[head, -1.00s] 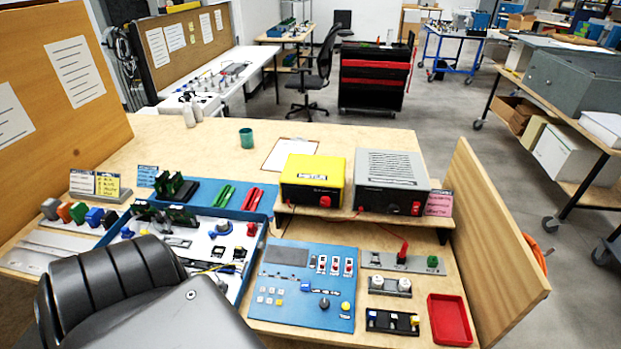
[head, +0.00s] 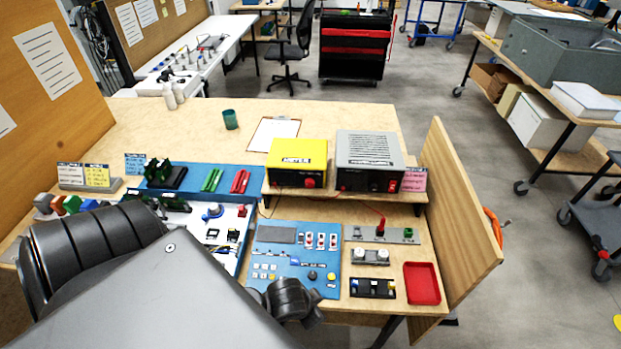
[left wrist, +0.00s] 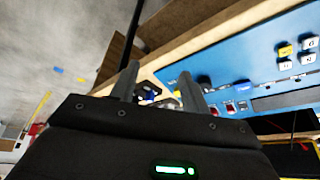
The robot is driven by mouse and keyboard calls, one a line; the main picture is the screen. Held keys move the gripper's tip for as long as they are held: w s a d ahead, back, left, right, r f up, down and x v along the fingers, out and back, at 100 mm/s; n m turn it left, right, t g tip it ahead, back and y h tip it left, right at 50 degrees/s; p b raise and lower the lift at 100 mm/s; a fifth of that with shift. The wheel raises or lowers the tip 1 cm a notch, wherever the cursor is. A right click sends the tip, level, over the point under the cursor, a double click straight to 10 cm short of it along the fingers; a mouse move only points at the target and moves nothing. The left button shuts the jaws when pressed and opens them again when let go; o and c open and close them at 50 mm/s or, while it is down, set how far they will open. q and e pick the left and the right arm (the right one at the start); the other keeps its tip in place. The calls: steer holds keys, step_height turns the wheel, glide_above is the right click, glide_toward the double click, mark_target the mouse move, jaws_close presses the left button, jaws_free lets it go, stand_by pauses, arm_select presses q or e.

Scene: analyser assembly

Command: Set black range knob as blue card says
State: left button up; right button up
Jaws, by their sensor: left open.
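The black range knob (head: 312,275) stands on the lower right of the blue panel (head: 268,254), left of a yellow knob (head: 331,277). The blue card (head: 136,163) stands at the back left; its writing is too small to read. My left arm crosses the lower left, and its dark end part is just below and left of the knob, over the panel's front edge. In the left wrist view my left gripper (left wrist: 158,72) is open and empty, apart from the panel, which also shows there (left wrist: 265,70). In the head view its fingertips are hidden. My right gripper is not in view.
A yellow meter box (head: 298,158) and a grey box (head: 368,155) stand on a shelf behind the panel. A red tray (head: 422,284) and a black holder (head: 372,288) lie to its right. A wooden side board (head: 455,215) closes the right.

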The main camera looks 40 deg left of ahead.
arm_select(q)
steer(key=w+r+m, duration=0.1)
steer(key=w+r, duration=0.3)
steer(key=p, duration=0.2)
glide_toward(312, 275)
steer(key=shift+m+y, duration=0.4)
steer(key=b+x, duration=0.2)
steer(key=b, duration=0.1)
steer(key=b+x, duration=0.2)
steer(key=d+b+x, duration=0.1)
steer(key=b+x, duration=0.2)
steer(key=shift+s+b, duration=0.15)
steer(key=shift+b, duration=0.15)
steer(key=shift+w+a+f+b, duration=0.1)
steer(key=shift+w+f+b, duration=0.3)
steer(key=shift+f, duration=0.15)
steer(key=shift+s, duration=0.1)
steer(key=c, duration=1)
